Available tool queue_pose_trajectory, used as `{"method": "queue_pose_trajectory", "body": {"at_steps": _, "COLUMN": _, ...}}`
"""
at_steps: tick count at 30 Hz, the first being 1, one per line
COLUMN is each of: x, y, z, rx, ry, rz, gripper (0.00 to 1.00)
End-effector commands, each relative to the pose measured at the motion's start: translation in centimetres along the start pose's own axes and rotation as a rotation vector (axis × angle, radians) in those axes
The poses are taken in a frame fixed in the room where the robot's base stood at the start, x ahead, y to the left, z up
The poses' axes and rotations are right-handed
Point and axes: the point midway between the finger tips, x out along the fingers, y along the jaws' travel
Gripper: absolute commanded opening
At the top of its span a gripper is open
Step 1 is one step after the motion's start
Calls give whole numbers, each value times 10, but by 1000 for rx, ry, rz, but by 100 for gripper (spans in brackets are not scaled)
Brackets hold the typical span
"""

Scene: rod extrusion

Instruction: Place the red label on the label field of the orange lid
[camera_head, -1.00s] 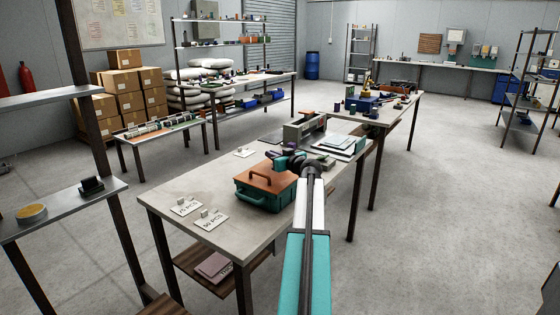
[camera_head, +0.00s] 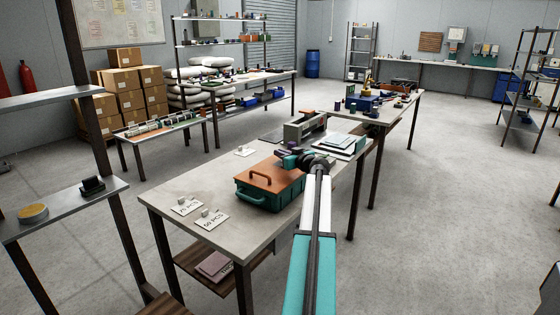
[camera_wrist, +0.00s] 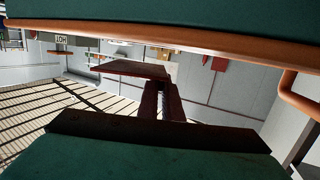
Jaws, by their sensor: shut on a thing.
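The orange lid (camera_head: 270,177) with its raised handle (camera_head: 261,176) sits on a teal box (camera_head: 262,196) on the near table. My gripper (camera_head: 283,153) is near the lid's back right edge. In the wrist view the lid's edge (camera_wrist: 200,45) crosses the top and its handle (camera_wrist: 297,98) shows at the right. There my gripper (camera_wrist: 160,84) is shut on a thin dark-red plate, which looks like the red label (camera_wrist: 125,68). The label is apart from the lid in that view. I cannot make out the label field.
Two cards (camera_head: 186,207) lie at the table's near left. A grey machine (camera_head: 304,127) and a stack of flat sheets (camera_head: 342,146) stand behind the box. A shelf (camera_head: 62,210) stands at the left.

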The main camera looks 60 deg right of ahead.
Motion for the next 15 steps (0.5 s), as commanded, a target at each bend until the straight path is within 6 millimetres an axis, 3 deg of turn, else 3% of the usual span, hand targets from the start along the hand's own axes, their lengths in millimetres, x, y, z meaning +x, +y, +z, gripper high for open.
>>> {"method": "queue_pose_trajectory", "body": {"at_steps": 6, "x": 3, "y": 0, "z": 22, "rx": 2, "ry": -1, "rz": 1, "gripper": 0}}
{"method": "queue_pose_trajectory", "body": {"at_steps": 15, "x": 4, "y": 0, "z": 26, "rx": 0, "ry": 0, "rz": 1, "gripper": 0}}
